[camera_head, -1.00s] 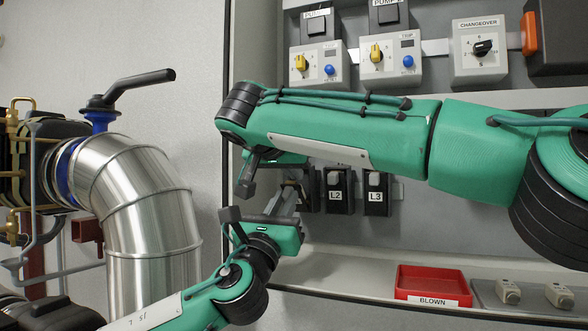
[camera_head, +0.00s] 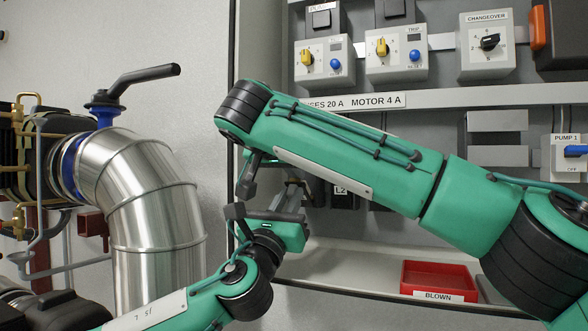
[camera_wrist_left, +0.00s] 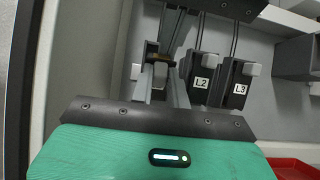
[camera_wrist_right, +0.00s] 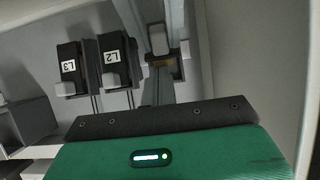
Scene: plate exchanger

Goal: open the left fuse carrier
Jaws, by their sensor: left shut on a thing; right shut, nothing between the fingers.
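The left fuse carrier (camera_wrist_left: 158,58), left of the L2 carrier (camera_wrist_left: 201,82) and L3 carrier (camera_wrist_left: 239,88), has its label hidden. A pale tab and a brownish part show on it. My left gripper (camera_head: 290,196) is shut on it; in the left wrist view its fingers (camera_wrist_left: 160,82) reach both sides of the pale tab. How far the carrier is tilted I cannot tell. My right gripper (camera_head: 268,163) is shut and empty just above the left one. In the right wrist view (camera_wrist_right: 159,88) its fingers are close to the same carrier (camera_wrist_right: 164,62).
A red BLOWN tray (camera_head: 438,277) stands on the cabinet's floor. A steel pipe (camera_head: 150,200) with a lever valve (camera_head: 140,82) stands at left. Switches (camera_head: 488,45) line the upper panel.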

